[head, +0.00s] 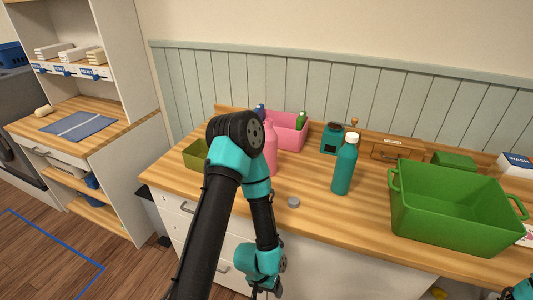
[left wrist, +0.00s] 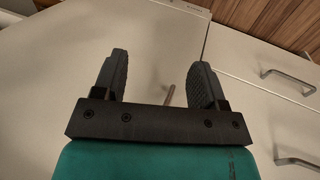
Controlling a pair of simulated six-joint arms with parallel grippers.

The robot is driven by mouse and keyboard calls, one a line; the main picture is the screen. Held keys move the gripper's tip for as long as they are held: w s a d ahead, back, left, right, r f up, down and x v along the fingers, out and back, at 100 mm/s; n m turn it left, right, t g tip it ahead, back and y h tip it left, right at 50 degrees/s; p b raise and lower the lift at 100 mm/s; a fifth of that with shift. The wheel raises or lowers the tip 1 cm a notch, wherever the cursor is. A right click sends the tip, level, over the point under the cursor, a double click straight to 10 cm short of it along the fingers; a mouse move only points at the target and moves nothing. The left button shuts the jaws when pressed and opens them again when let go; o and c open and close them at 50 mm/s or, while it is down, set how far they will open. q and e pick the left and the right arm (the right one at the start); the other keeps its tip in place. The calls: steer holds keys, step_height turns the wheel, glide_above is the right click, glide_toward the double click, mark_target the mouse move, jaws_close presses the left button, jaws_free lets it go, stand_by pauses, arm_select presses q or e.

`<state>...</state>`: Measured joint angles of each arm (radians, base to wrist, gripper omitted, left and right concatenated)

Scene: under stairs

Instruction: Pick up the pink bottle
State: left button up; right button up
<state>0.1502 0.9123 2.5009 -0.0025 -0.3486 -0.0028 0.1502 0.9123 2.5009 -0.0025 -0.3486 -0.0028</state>
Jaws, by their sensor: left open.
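The pink bottle (head: 271,152) stands upright on the wooden counter, in front of a pink bin. My left arm hides its left side in the head view. My left gripper (head: 264,292) hangs low in front of the counter, below its top and well apart from the bottle. In the left wrist view the gripper (left wrist: 150,85) is open and empty, its two fingers wide apart before pale drawer fronts. The bottle is not in that view. Only a bit of my right arm shows at the lower right corner of the head view; its gripper is out of sight.
The counter (head: 313,215) also bears a teal bottle (head: 345,165), a small grey disc (head: 293,202), a teal grinder (head: 332,139), the pink bin (head: 291,135), an olive box (head: 195,155) and a large green crate (head: 440,235). Drawer handles (left wrist: 290,86) jut out near my left gripper.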

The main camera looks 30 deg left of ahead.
arm_select(q)
steer(key=shift+o, duration=0.3)
steer(key=o, duration=0.6)
steer(key=shift+c, duration=0.2)
steer(key=shift+r, duration=0.1)
